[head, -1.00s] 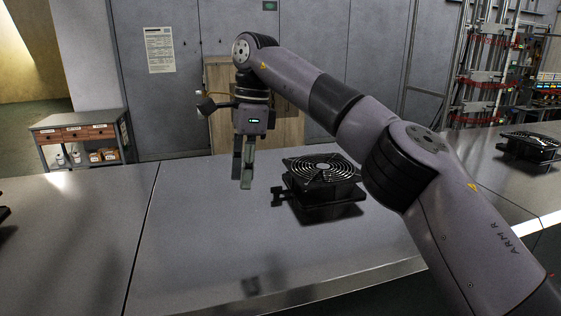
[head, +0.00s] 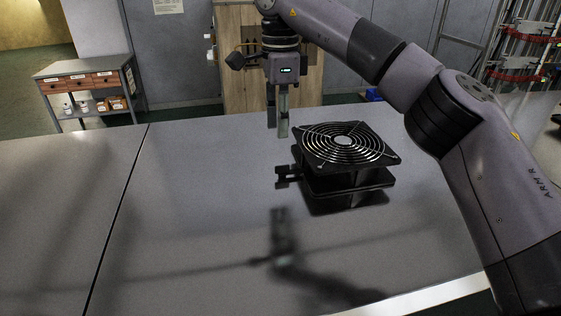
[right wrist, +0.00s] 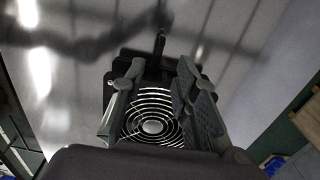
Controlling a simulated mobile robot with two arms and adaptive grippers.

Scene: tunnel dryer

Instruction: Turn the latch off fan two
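A black fan with a round wire grille (head: 345,143) lies face up on the grey worktop; no number shows on it. A small dark latch (head: 288,173) sticks out from its left side, low near the base. In the right wrist view, the grille (right wrist: 152,126) shows between the fingers, and the dark latch bar (right wrist: 160,45) points up from the housing. My right gripper (head: 278,130) points down, empty, above the worktop behind the latch and left of the fan's back corner. Its fingers (right wrist: 158,90) are apart, touching neither fan nor latch. My left gripper is out of view.
The worktop (head: 190,200) is clear left and in front of the fan. Its front edge (head: 420,300) runs along the bottom right. A small shelf unit with drawers (head: 85,82) and a wooden board (head: 295,85) stand beyond the back edge.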

